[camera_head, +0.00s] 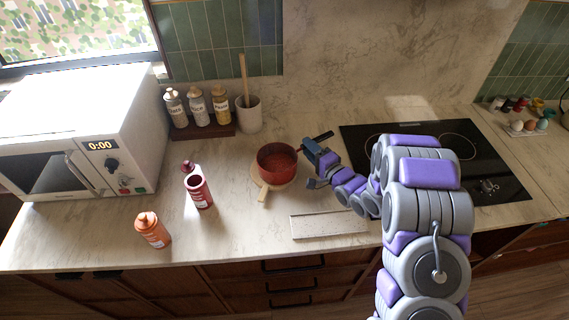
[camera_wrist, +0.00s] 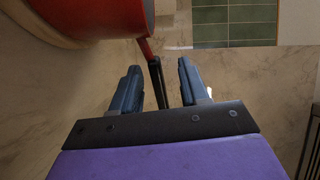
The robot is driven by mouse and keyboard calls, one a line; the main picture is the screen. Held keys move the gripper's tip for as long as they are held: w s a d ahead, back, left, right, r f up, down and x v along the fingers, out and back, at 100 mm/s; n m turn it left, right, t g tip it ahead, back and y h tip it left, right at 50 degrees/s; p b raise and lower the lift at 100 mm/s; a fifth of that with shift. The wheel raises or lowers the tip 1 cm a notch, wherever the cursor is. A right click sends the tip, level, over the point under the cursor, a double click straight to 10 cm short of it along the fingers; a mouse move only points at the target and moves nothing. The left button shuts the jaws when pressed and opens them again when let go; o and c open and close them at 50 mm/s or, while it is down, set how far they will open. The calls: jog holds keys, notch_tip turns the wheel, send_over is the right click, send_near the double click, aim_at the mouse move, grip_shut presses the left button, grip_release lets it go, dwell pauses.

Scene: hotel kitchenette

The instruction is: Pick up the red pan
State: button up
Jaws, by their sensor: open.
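The red pan (camera_head: 277,163) sits on a round wooden board (camera_head: 263,192) on the counter, left of my arm. Its dark handle (camera_head: 318,138) points back and to the right. My gripper (camera_head: 314,163) is just right of the pan, with its jaws open. In the wrist view the pan (camera_wrist: 100,18) fills the upper left, and its handle (camera_wrist: 157,80) runs down between the two spread fingers of my gripper (camera_wrist: 160,85). I cannot tell whether either finger touches the handle.
A red bottle (camera_head: 198,188) and an orange bottle (camera_head: 153,230) stand left of the pan, before a white microwave (camera_head: 75,135). Behind are a rack of jars (camera_head: 200,110) and a utensil crock (camera_head: 249,115). A pale flat slab (camera_head: 328,224) lies in front; a black cooktop (camera_head: 500,180) is right.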

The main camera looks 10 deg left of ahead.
jog(key=x, duration=0.2)
jog(key=b+x, duration=0.1)
jog(key=x, duration=0.1)
jog(key=shift+s+f, duration=0.1)
jog(key=shift+f, duration=0.3)
jog(key=shift+w, duration=0.3)
jog(key=shift+w+d+r, duration=0.1)
jog(key=shift+d+r, duration=0.1)
jog(key=shift+d, duration=0.25)
jog(key=shift+a+f, duration=0.1)
jog(key=shift+a, duration=0.6)
jog(key=c, duration=0.6)
jog(key=shift+c, duration=0.8)
jog(key=shift+d, duration=0.45)
grip_shut()
jog(key=shift+a, duration=0.1)
